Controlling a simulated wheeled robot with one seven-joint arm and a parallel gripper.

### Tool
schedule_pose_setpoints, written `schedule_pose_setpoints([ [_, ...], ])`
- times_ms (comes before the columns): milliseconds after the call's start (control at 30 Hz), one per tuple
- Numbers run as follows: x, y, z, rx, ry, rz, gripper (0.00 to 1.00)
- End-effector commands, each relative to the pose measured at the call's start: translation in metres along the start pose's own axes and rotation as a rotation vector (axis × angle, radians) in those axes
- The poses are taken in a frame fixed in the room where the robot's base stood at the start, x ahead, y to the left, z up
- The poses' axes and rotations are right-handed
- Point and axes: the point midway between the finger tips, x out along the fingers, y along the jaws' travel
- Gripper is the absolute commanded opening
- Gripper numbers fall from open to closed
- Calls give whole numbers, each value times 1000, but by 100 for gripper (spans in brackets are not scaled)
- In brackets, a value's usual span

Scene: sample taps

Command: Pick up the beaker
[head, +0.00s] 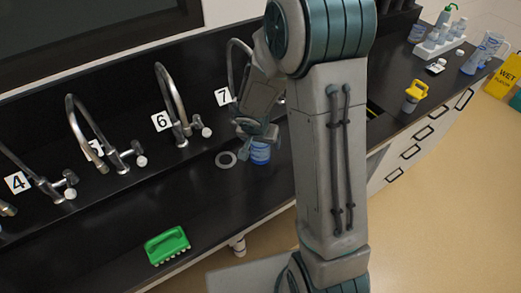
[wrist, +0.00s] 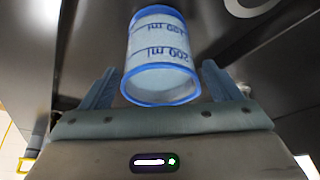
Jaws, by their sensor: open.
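The beaker (head: 261,153) stands on the black counter below tap 7, with blue markings and a blue rim. My gripper (head: 258,137) is just above and at the beaker, partly covering its top in the head view. In the wrist view the beaker (wrist: 160,45) shows its blue rim and millilitre marks between the two blue-grey fingers of my gripper (wrist: 159,68). The fingers are open, with a gap visible on each side of the beaker. Whether the fingertips reach down past its rim I cannot tell.
A grey ring (head: 226,159) lies just left of the beaker. Curved taps (head: 172,105) with number cards line the back. A yellow-topped item (head: 414,96) and a bottle rack (head: 438,45) stand at right.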

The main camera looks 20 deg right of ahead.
Motion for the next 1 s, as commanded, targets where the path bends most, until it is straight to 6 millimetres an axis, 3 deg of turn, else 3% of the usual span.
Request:
schedule_pose_setpoints([
  [233,2,0,0,0,0,-1,84],
  [433,1,0,0,0,0,-1,29],
  [500,1,0,0,0,1,-1,25],
  [1000,-3,0,-2,1,2,-1,25],
])
